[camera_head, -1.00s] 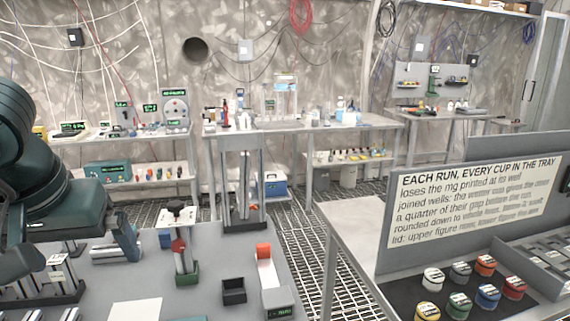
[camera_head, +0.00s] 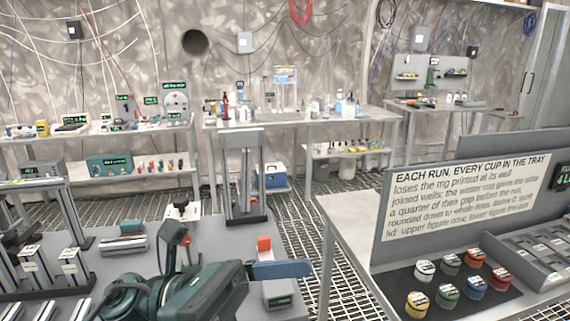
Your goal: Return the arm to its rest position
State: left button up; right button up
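My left arm (camera_head: 205,292), dark green, comes in low at the bottom of the view and lies across the front of the grey bench. Its gripper end (camera_head: 280,269) points right, with a flat blue-grey piece showing at its tip. I cannot make out two separate fingers there, or whether anything is between them. This end is in front of a small device with an orange-red top (camera_head: 264,244) and partly covers it. My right gripper is not in view.
A second bench at the right holds several coloured cups (camera_head: 447,291), a grey tray (camera_head: 510,252) and a sign board (camera_head: 462,190). A rack (camera_head: 243,180) stands behind my arm. Slotted holders (camera_head: 45,270) stand at left. Grated floor (camera_head: 300,225) lies between the benches.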

pick_arm(q)
jog(key=w+a+f+n+t+y+p, duration=0.1)
jog(key=w+a+f+n+t+y, duration=0.2)
jog(key=n+t, duration=0.6)
jog(key=w+a+f+n+t+y, duration=0.25)
jog(key=f+n+t, duration=0.3)
jog(key=n, duration=0.85)
jog(key=w+a+f+n+t+y+p, duration=0.1)
jog(key=w+a+f+n+t+y, duration=0.2)
jog(key=n+t, duration=0.6)
jog(key=s+a+f+n+g+y, duration=0.1)
jog(key=s+f+n+g+y, duration=0.2)
jog(key=f+n, duration=0.3)
jog(key=s+a+f+n+g+y, duration=0.2)
jog(key=f+n, duration=0.4)
jog(key=f, duration=0.4)
jog(key=s+a+f+n+g+y+p, duration=0.1)
jog(key=s+f+n+g+y, duration=0.3)
jog(key=s+f+n, duration=0.2)
notch_tip(320, 180, down, 2)
jog(key=shift+a+f, duration=0.2)
jog(key=shift+a, duration=0.15)
